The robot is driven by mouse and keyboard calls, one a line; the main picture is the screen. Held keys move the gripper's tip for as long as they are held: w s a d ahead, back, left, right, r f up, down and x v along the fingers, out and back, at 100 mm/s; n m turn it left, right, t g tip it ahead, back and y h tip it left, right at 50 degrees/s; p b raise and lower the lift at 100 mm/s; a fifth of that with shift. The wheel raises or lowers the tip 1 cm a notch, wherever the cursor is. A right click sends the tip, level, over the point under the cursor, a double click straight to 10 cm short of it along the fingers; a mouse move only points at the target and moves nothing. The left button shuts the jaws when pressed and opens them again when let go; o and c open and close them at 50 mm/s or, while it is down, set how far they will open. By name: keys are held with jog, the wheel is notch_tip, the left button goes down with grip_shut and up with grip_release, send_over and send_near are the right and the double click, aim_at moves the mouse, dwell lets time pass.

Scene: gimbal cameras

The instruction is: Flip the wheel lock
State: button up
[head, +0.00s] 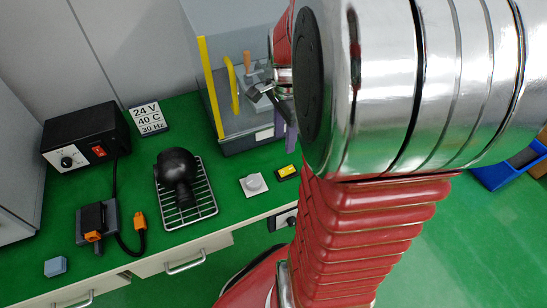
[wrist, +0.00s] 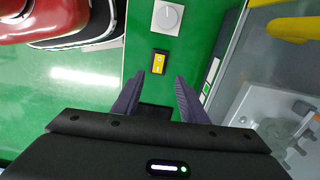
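A small yellow-and-black rocker switch (head: 287,172) sits on the green bench top near its front edge; it also shows in the wrist view (wrist: 159,64). I cannot tell for sure whether it is the wheel lock. My gripper (wrist: 160,77) is open and empty, with its two dark purple fingers apart. In the wrist view the switch lies just beyond the fingertips, roughly between their lines. A dark patch shows between the fingers, and I cannot tell what it is. In the head view the gripper (head: 290,138) is mostly hidden by my arm.
A grey round knob on a square plate (head: 252,184) is left of the switch. A clear-walled case with yellow edges (head: 213,90) stands close behind. A black lamp-like object on a wire rack (head: 186,190), a power box (head: 85,135) and a blue block (head: 55,266) are further left.

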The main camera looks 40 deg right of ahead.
aim_at(282, 171)
jog(key=shift+a+m, duration=0.15)
jog(key=shift+m, duration=0.15)
jog(key=shift+f, duration=0.1)
notch_tip(282, 171, down, 14)
jog(key=shift+r, duration=0.2)
dwell(0.6)
jog(key=shift+c, duration=0.4)
jog(key=shift+w, duration=0.1)
grip_shut()
